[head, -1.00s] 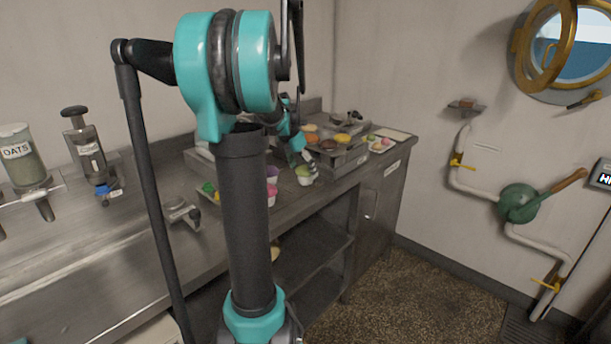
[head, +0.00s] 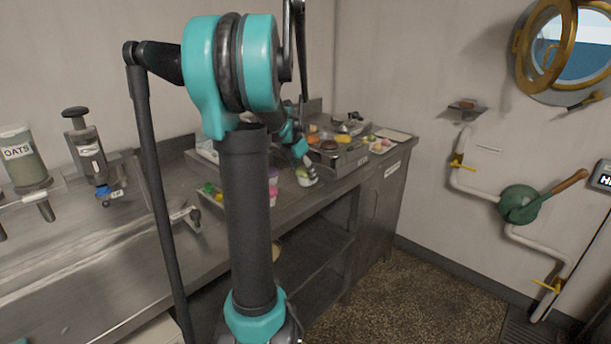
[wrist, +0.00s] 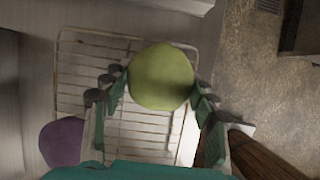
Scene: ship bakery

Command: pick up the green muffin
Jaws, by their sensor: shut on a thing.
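The green muffin (wrist: 161,76) is a round green top between my gripper's fingers in the wrist view. My gripper (wrist: 158,97) is shut on it, with a finger on either side. In the head view the muffin (head: 306,178) shows small, with a pale lower part, at the end of my gripper (head: 304,166) over the steel counter. My arm hides part of the counter there. In the wrist view a wire rack (wrist: 75,78) lies below the muffin; I cannot tell how far below.
A purple muffin (wrist: 62,142) is at the lower left of the wrist view. In the head view a pink one (head: 273,190) stands left of my gripper. A metal box with pastries on top (head: 343,158) stands just right of it. The wall (head: 440,60) is behind.

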